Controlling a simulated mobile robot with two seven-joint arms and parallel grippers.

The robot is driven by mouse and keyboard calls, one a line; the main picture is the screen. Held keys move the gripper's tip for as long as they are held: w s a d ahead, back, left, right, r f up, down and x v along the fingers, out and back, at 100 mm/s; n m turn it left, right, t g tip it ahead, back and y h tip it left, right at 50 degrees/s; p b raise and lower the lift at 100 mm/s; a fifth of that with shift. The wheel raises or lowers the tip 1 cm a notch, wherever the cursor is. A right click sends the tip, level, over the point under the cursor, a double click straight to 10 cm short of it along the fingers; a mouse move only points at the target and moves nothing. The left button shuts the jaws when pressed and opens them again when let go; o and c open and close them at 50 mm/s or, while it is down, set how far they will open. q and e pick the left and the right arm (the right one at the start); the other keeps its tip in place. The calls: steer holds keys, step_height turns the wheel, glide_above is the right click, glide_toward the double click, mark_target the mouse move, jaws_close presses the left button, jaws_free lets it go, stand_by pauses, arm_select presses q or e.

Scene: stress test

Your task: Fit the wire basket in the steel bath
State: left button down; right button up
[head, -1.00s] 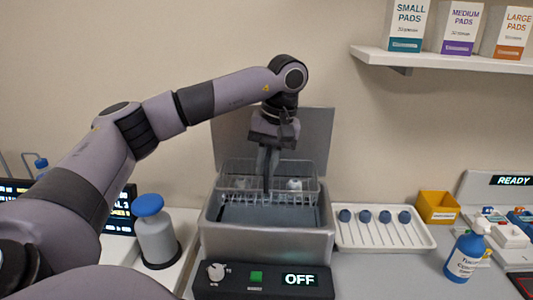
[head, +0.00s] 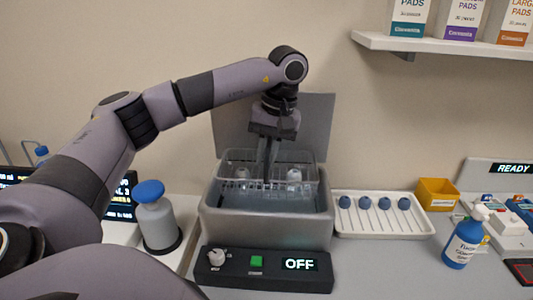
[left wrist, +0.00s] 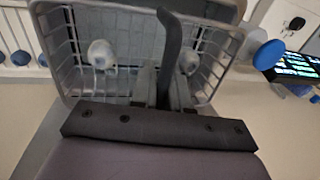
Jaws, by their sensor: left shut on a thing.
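The wire basket (head: 252,177) is a pale wire mesh box in the head view, at the back part of the steel bath (head: 265,233). Two small white items (head: 293,175) show in it. My left gripper (head: 267,180) points down and is shut on the basket. In the left wrist view the basket (left wrist: 75,60) fills the upper middle, with a white item on each side of the finger. The bath is a grey open box with its lid raised behind. I cannot tell whether the basket touches the bath's rim or floor. My right gripper is out of view.
A control panel (head: 262,272) reading OFF stands in front of the bath. A white tray (head: 385,239) with blue-topped tools lies close on the right. A blue-capped canister (head: 158,225) stands on the left. A blue bottle (head: 464,245) and a yellow bin (head: 436,193) are further right.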

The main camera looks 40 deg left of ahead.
arm_select(q)
steer(key=shift+f+b, duration=0.9)
steer(key=shift+f, duration=2.6)
stand_by(4.5)
